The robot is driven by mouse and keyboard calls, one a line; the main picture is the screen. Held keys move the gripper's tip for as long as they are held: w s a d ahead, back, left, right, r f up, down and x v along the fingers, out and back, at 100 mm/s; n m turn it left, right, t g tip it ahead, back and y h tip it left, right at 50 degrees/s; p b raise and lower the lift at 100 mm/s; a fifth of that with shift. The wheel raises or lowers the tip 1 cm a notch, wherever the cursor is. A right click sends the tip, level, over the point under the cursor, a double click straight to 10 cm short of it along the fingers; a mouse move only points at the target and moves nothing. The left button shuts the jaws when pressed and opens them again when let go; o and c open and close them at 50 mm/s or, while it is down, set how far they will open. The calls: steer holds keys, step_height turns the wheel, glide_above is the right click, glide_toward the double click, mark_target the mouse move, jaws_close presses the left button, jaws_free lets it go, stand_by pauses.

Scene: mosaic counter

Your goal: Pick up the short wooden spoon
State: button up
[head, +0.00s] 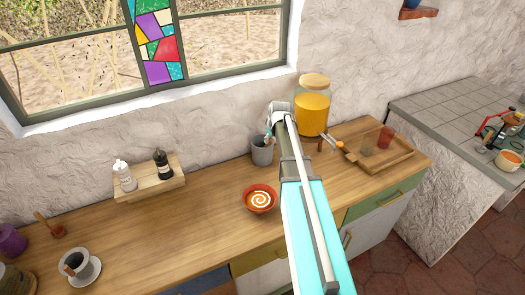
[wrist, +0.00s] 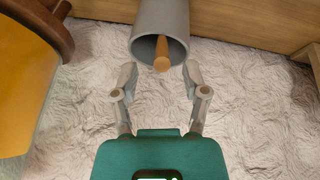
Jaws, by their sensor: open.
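A short wooden handle (wrist: 161,54), likely the spoon, sticks out of the mouth of a grey cup (wrist: 174,15) in the wrist view. The rest of it is hidden inside the cup. The grey cup (head: 262,153) stands on the counter by the wall in the head view. My gripper (wrist: 161,76) is open and empty, its two fingers on either side of the handle's line, with the tips just short of the cup's rim. In the head view my arm hides most of the gripper.
An orange-filled jar (head: 312,110) with a wooden lid stands right of the cup; it also shows close at left in the wrist view (wrist: 22,85). A red bowl (head: 260,199) sits in front. A wooden tray (head: 390,160) lies right, and a bottle stand (head: 150,180) left.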

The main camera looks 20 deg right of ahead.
mark_target(270, 143)
steer(key=shift+b+x, duration=1.8)
steer(key=shift+x, duration=0.45)
steer(key=shift+a, duration=0.1)
jaws_close()
